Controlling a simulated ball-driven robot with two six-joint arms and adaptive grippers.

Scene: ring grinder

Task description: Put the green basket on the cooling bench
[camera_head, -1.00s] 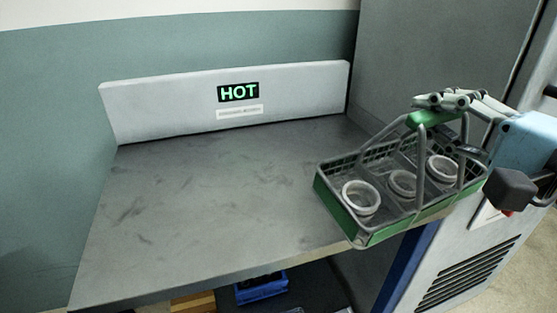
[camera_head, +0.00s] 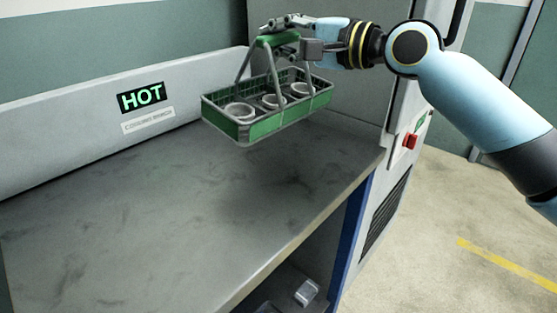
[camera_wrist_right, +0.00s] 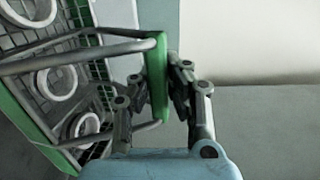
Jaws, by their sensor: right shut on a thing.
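The green basket (camera_head: 262,125) hangs from its green handle (camera_head: 276,41) in my right gripper (camera_head: 280,24). Several pale rings sit inside it, one of them at the left end (camera_head: 239,112). The gripper is shut on the handle, which also shows in the right wrist view (camera_wrist_right: 158,75) between the fingers (camera_wrist_right: 160,90). The basket looks roughly level and appears to be above the far right part of the grey bench (camera_head: 150,215); the exact gap is hard to tell. My left gripper is not in view.
A low back panel with a lit HOT sign (camera_head: 141,97) stands behind the bench. A grey machine cabinet with a red switch (camera_head: 410,140) stands at the bench's right end. The rest of the bench top is clear. A shelf below holds a small pale object (camera_head: 306,292).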

